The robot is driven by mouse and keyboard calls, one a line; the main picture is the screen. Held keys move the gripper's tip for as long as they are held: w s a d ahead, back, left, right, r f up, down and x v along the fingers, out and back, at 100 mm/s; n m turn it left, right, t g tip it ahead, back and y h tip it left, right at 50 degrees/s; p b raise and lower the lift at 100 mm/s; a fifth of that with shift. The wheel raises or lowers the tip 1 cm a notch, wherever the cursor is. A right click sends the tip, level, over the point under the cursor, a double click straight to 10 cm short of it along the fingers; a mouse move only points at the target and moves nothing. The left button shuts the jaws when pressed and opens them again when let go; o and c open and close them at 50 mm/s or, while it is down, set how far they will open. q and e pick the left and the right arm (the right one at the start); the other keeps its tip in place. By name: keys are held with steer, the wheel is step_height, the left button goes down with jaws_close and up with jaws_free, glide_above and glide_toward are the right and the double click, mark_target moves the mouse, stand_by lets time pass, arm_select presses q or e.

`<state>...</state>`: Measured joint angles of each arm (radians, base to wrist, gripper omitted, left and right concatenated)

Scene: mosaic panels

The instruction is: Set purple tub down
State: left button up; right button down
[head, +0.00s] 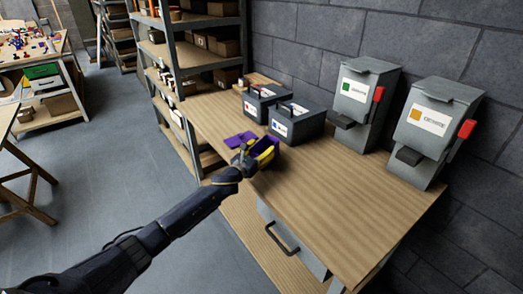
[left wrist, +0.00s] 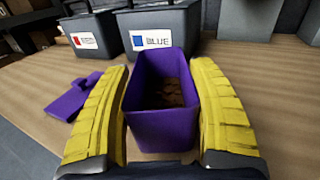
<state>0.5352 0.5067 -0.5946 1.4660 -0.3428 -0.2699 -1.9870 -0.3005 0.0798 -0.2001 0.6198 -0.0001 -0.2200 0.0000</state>
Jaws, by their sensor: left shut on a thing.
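The purple tub (left wrist: 160,128) is upright and open at the top, with small brownish pieces inside. It also shows partly in the head view (head: 267,143), at the left edge of the wooden workbench (head: 310,190). My left gripper (head: 262,154) is shut on it, with a yellow finger on each side, as the left wrist view (left wrist: 163,75) shows. I cannot tell whether the tub's base touches the bench. A purple lid (left wrist: 72,97) with a handle lies on the bench left of the tub. My right gripper is not in view.
Dark bins labelled red (left wrist: 90,40) and blue (left wrist: 158,32) stand just behind the tub. Two grey dispensers with red levers, one green-labelled (head: 362,100) and one orange-labelled (head: 430,125), stand against the wall. The bench's near right part is clear. A shelf rack (head: 190,60) stands behind left.

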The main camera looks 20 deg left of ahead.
arm_select(q)
steer(key=shift+f, duration=0.15)
steer(key=o, duration=1.5)
steer(key=shift+f, duration=0.1)
